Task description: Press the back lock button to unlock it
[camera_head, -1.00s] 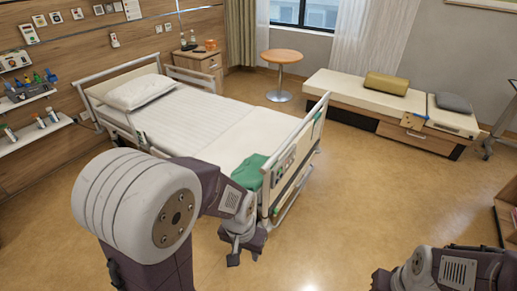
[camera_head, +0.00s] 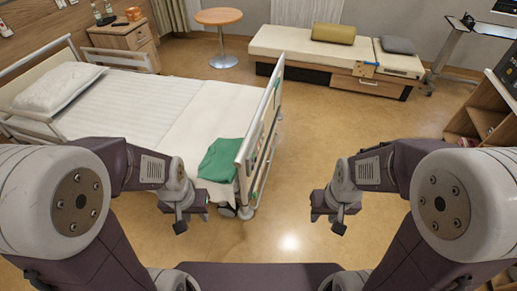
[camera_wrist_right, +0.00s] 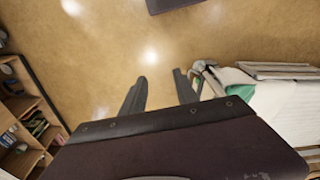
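The hospital bed (camera_head: 140,105) stands at the left, its footboard (camera_head: 262,130) facing the open floor. Small panel details and green marks show on the footboard's outer face, seen edge-on; I cannot pick out the back lock button. My left gripper (camera_head: 191,222) is in front of the bed's near side, apart from the footboard, with its fingers spread and empty. My right gripper (camera_head: 326,222) hangs over the floor to the right of the footboard. Its two fingers are apart with nothing between them in the right wrist view (camera_wrist_right: 160,88).
A green cloth (camera_head: 222,158) lies on the bed's foot end. A bench (camera_head: 300,45) with cushions and a round table (camera_head: 219,20) stand at the back. A wooden shelf (camera_head: 480,120) is at the right. The floor (camera_head: 310,130) between bed and shelf is clear.

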